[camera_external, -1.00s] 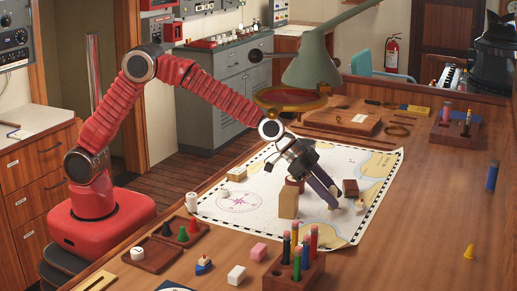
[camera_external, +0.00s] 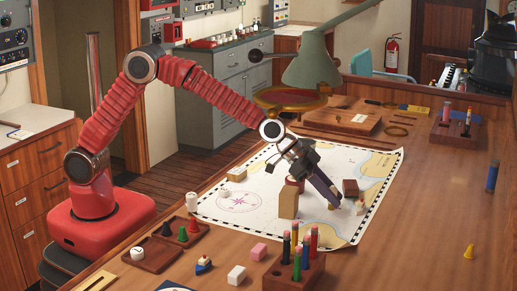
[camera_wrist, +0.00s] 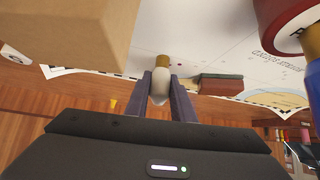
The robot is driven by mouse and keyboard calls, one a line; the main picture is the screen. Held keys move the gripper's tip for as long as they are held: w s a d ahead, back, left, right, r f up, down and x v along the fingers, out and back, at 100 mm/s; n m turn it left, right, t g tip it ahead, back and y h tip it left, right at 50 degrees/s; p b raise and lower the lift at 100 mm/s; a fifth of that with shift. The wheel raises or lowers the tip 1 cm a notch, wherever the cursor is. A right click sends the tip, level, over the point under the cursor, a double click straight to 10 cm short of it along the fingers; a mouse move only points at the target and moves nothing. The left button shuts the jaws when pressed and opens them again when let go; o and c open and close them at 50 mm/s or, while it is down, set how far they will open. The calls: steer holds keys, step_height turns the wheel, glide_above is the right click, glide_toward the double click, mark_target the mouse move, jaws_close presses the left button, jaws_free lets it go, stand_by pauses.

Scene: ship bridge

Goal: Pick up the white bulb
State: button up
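The white bulb (camera_wrist: 159,86) with its brass-coloured cap lies between the two fingers of my gripper (camera_wrist: 161,92) in the wrist view. The fingers appear to touch both sides of its glass, and its cap points away from me. In the external view my gripper (camera_external: 335,201) reaches down to the chart on the table, its fingers tilted down to the right. The bulb is hard to make out there at the fingertips. I see no clear gap between bulb and chart.
A tan block (camera_external: 288,204) stands upright left of my gripper, large in the wrist view (camera_wrist: 70,30). A red container (camera_wrist: 283,22) is close on the right. A dark brown block (camera_external: 350,188) lies beyond the fingers on the chart (camera_external: 245,203). A pencil holder (camera_external: 293,275) stands in front.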

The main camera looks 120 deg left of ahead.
steer(key=c, duration=0.4)
step_height(320, 180, up, 10)
stand_by(0.6)
stand_by(0.5)
